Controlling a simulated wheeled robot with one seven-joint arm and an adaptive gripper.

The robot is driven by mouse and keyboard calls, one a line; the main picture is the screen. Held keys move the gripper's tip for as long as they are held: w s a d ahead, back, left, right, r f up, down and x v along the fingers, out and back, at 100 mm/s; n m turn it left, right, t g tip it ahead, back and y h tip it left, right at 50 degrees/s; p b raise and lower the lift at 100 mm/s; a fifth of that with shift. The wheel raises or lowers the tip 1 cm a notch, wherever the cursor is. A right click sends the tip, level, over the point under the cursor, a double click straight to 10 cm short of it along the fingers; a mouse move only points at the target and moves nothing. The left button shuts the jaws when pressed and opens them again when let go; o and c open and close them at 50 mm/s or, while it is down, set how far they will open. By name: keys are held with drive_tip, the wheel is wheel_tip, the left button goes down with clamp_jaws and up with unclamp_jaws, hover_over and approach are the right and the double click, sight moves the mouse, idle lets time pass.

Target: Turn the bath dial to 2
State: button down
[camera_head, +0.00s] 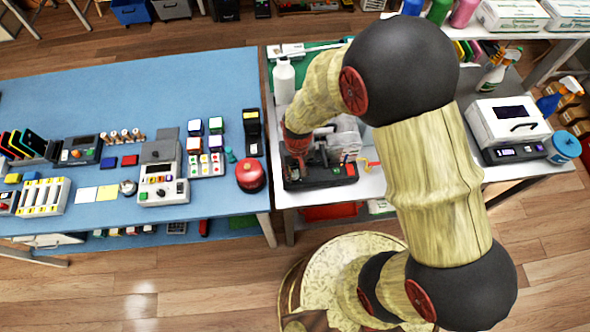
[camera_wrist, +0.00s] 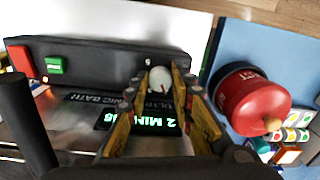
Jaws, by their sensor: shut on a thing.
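The bath (camera_head: 322,178) is a dark unit on the white table in the head view, below my arm. Its black front panel (camera_wrist: 100,62) crosses the upper part of the wrist view. The round white dial (camera_wrist: 160,79) has a red mark and sits at the panel's right end. My gripper (camera_wrist: 163,86) is shut on the dial, with a yellow finger on each side. A lit green display (camera_wrist: 152,122), seen upside down and partly hidden by the fingers, seems to read "2 MIN". My gripper (camera_head: 298,160) hides the dial in the head view.
A red round container (camera_head: 250,176) stands at the blue table's right edge, close to my gripper; it shows in the wrist view (camera_wrist: 252,100). The panel has a red button (camera_wrist: 21,61) and a green button (camera_wrist: 54,66). A white bottle (camera_head: 284,80) stands behind.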

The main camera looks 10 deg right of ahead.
idle(0.3)
drive_tip(key=c, duration=1.5)
unclamp_jaws()
drive_tip(key=shift+c, duration=0.2)
drive_tip(key=shift+r, duration=0.1)
wheel_tip(320, 180, up, 12)
drive_tip(key=shift+d, duration=0.2)
wheel_tip(320, 180, up, 21)
drive_tip(key=m+t+b, duration=0.2)
drive_tip(key=t+b, duration=0.1)
drive_tip(key=t, duration=0.3)
hover_over(296, 174)
drive_tip(key=s+d, duration=1.2)
drive_tip(key=shift+a+r, duration=0.15)
